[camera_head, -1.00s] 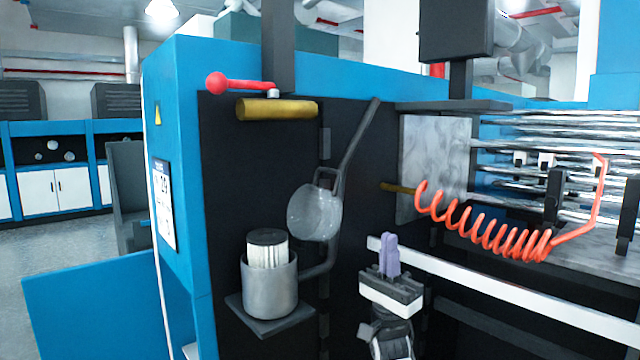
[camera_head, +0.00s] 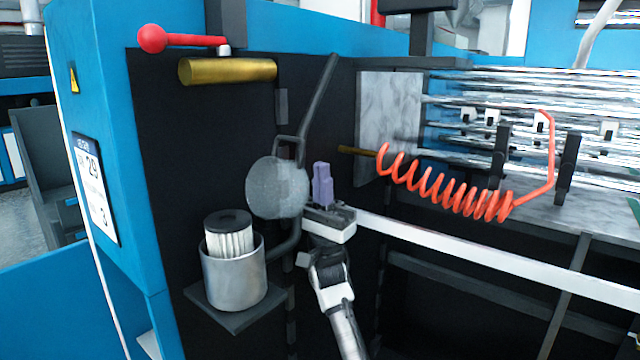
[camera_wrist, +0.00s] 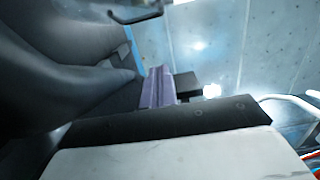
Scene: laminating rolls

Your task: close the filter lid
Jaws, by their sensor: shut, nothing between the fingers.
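The filter lid (camera_head: 277,188) is a round grey metal cap with a long dark handle, swung up and open above the filter housing. The filter housing (camera_head: 234,278) is a grey metal cup on a dark bracket. A white pleated filter (camera_head: 230,238) with a black top stands in it and sticks out above the rim. My gripper (camera_head: 322,184) has purple fingers that are shut and empty, just right of the lid in the head view. Whether it touches the lid I cannot tell. In the wrist view the fingers (camera_wrist: 157,88) are together, with a dark curved metal part at the top.
A red-knobbed lever (camera_head: 180,40) and a brass cylinder (camera_head: 228,70) sit above the housing. A red coiled hose (camera_head: 450,190) and metal rollers (camera_head: 520,100) are at right. A white rail (camera_head: 480,255) runs right of my gripper.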

